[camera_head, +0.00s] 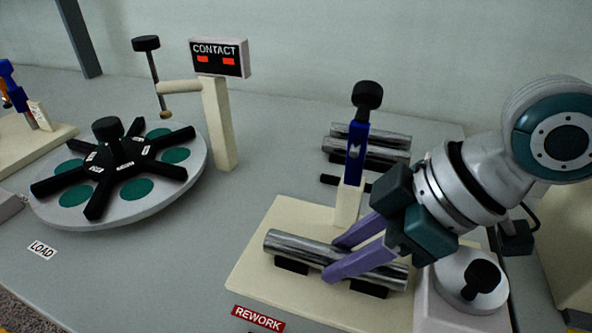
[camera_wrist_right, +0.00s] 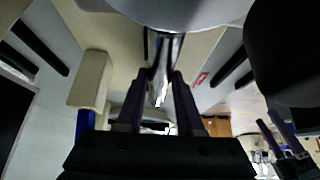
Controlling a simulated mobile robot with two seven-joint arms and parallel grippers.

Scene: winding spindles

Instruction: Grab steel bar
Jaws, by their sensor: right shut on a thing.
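A shiny steel bar (camera_head: 300,247) lies across two black rests on the cream base plate (camera_head: 262,262) behind the red REWORK label. My right gripper (camera_head: 333,258) reaches down from the right with its purple fingers at the bar's middle. It is shut on the bar, which still lies at the rests. In the right wrist view the bar (camera_wrist_right: 158,88) shows between the fingertips. Two more steel bars (camera_head: 370,137) lie on a rack at the back. Purple fingers, apparently of my left gripper (camera_wrist_right: 278,128), show small at the wrist view's right edge; their opening is unclear.
A blue clamp with a black knob (camera_head: 355,150) stands on a cream post just behind the held bar. A round turntable (camera_head: 150,205) with black arms and green pads is at left, beside a CONTACT sign (camera_head: 220,58) on a post. The grey table between them is clear.

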